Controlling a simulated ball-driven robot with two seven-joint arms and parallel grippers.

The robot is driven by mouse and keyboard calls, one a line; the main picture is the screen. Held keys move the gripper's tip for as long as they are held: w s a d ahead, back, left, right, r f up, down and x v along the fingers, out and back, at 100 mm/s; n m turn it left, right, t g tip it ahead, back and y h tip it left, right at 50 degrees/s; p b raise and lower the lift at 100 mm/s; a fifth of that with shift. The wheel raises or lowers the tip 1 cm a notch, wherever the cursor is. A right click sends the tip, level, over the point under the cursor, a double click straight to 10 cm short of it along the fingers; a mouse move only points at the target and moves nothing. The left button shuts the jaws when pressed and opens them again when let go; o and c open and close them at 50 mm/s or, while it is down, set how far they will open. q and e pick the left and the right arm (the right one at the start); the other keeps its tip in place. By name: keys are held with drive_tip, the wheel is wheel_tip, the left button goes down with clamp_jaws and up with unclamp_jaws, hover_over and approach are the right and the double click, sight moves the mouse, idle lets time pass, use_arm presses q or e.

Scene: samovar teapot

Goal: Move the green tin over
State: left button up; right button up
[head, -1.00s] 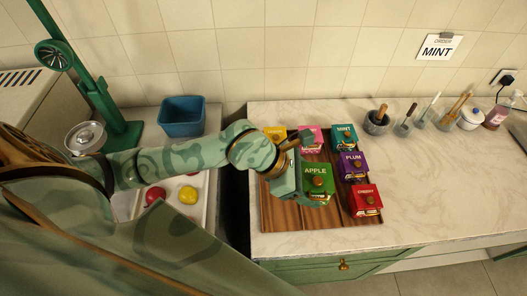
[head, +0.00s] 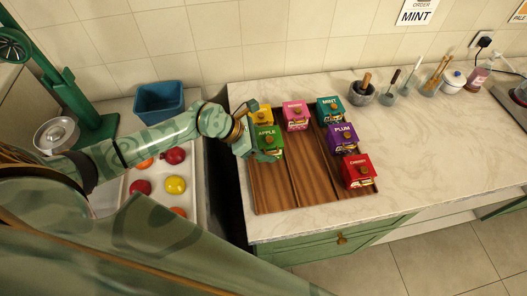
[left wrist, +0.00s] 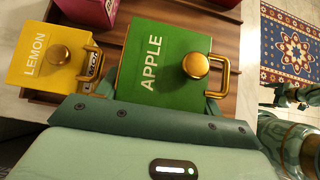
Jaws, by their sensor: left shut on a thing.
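The green tin (head: 267,138), marked APPLE, has a round brass knob and a brass side handle. My left gripper (head: 258,150) is shut on it from the front left; the fingertips are largely hidden. The tin is over the left lane of the striped wooden tray (head: 290,188), right in front of the yellow LEMON tin (head: 262,114). I cannot tell whether it rests on the tray. In the left wrist view the green tin (left wrist: 165,62) fills the middle, with the yellow tin (left wrist: 50,58) close to its left. My right gripper is not identifiable in these views.
The pink tin (head: 296,115) and teal MINT tin (head: 330,110) stand at the tray's back. The purple PLUM tin (head: 342,138) and red tin (head: 358,170) are in the right lane. The middle lane's front is bare. A MINT order card (head: 416,11) hangs on the wall.

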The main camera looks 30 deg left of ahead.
use_arm(q)
drive_tip(key=f, duration=0.3)
drive_tip(key=shift+w+a+f+b, duration=0.2)
drive_tip(key=shift+a+b, duration=0.1)
drive_tip(key=shift+b, duration=0.1)
drive_tip(key=shift+f, duration=0.2)
drive_tip(key=shift+f, duration=0.1)
drive_tip(key=o, duration=1.1)
drive_tip(key=shift+o, duration=0.2)
